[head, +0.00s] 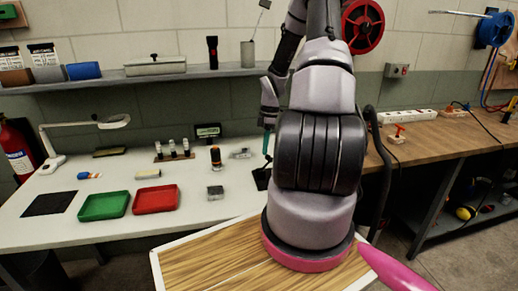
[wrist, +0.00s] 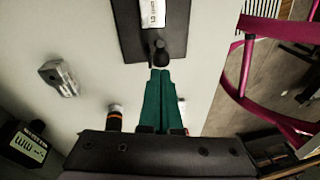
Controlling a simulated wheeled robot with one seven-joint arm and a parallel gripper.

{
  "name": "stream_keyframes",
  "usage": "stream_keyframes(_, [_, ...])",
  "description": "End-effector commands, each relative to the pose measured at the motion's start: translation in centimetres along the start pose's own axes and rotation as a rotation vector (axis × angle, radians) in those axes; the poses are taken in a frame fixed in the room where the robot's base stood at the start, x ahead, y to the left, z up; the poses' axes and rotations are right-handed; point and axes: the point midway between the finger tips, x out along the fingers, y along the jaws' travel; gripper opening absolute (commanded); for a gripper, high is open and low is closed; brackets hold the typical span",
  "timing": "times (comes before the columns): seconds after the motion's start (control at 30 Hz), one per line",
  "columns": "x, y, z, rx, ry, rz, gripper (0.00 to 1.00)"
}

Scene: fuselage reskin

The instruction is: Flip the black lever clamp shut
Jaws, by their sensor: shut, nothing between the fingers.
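The black lever clamp sits on a black base plate (wrist: 128,30), which also shows partly in the head view (head: 261,180). A black rounded knob (wrist: 158,55) stands on the plate beside a pale labelled part (wrist: 153,14). My gripper (wrist: 160,72) has green fingers that are shut and empty. The fingertips are at the knob in the wrist view; I cannot tell whether they touch it. In the head view my gripper (head: 266,156) points down just above the plate, and my arm hides part of the surroundings. The lever's exact angle is unclear.
A grey metal block (wrist: 58,78) and an orange-ringed black cylinder (wrist: 114,112) stand nearby on the white bench. Green (head: 103,205) and red (head: 156,198) trays lie farther left. A wooden-topped surface (head: 205,264) is in front. A shelf (head: 170,76) runs behind.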

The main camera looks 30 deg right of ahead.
Motion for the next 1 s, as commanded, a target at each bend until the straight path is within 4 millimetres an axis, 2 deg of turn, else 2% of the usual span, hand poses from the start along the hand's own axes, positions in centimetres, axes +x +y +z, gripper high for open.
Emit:
stream_keyframes(0.03, [0.1, 0.1, 0.8, 0.004, 0.041, -0.005, 0.00])
stream_keyframes(0.23, [0.4, 0.4, 2.4, -0.021, 0.207, -0.029, 0.00])
stream_keyframes(1.0, [1.3, 0.3, 0.7, -0.030, 0.195, -0.030, 0.00])
